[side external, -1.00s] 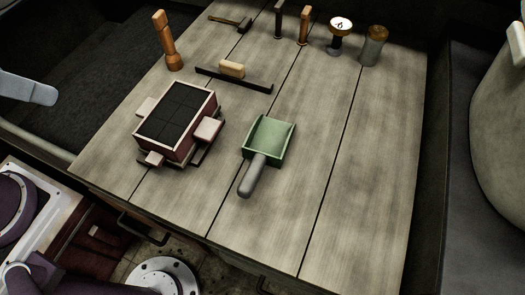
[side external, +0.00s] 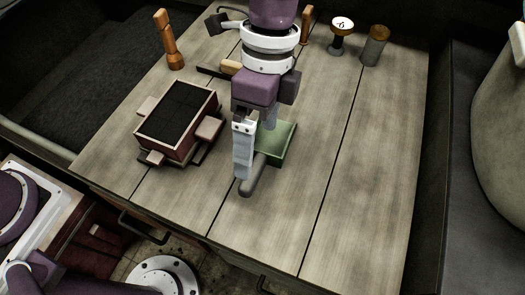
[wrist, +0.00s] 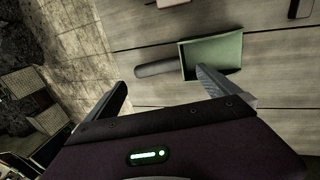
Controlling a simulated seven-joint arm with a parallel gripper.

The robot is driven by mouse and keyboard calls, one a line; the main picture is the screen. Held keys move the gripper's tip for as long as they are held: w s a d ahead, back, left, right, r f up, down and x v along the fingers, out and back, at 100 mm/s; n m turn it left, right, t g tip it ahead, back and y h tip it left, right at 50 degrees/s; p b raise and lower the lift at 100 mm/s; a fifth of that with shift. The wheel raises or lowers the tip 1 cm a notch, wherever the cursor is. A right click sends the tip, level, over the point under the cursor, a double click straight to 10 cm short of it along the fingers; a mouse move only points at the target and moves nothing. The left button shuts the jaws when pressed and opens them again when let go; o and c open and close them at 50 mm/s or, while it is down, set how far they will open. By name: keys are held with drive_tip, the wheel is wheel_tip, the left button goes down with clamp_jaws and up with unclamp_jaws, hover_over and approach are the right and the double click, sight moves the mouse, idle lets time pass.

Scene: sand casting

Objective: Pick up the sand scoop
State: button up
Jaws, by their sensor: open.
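The sand scoop has a green pan (side external: 279,146) and a grey handle (side external: 250,186). It lies on the wooden table with its handle toward the front edge. My gripper (side external: 256,155) is over the scoop and hides part of the pan and the upper handle. In the wrist view the green pan (wrist: 224,54) and the handle (wrist: 157,69) lie beyond the fingertips. My gripper (wrist: 162,78) is open there, with its two fingers apart and nothing between them. I cannot tell the exact height of the fingertips above the handle.
A red-framed moulding box (side external: 176,122) with a dark top stands left of the scoop. A wooden rammer (side external: 168,42) stands at the back left. A round-topped tool (side external: 341,36) and a brown-topped cylinder (side external: 375,46) stand at the back right. The table's right side is clear.

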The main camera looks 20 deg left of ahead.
sight(255, 169)
drive_tip(key=x, duration=0.6)
drive_tip(key=shift+s+f, duration=0.15)
drive_tip(key=shift+f, duration=0.1)
drive_tip(key=c, duration=1.2)
wheel_tip(255, 169, up, 10)
drive_tip(key=shift+r, duration=0.1)
drive_tip(key=shift+c, duration=0.2)
drive_tip(key=o, duration=0.9)
drive_tip(key=c, duration=1.2)
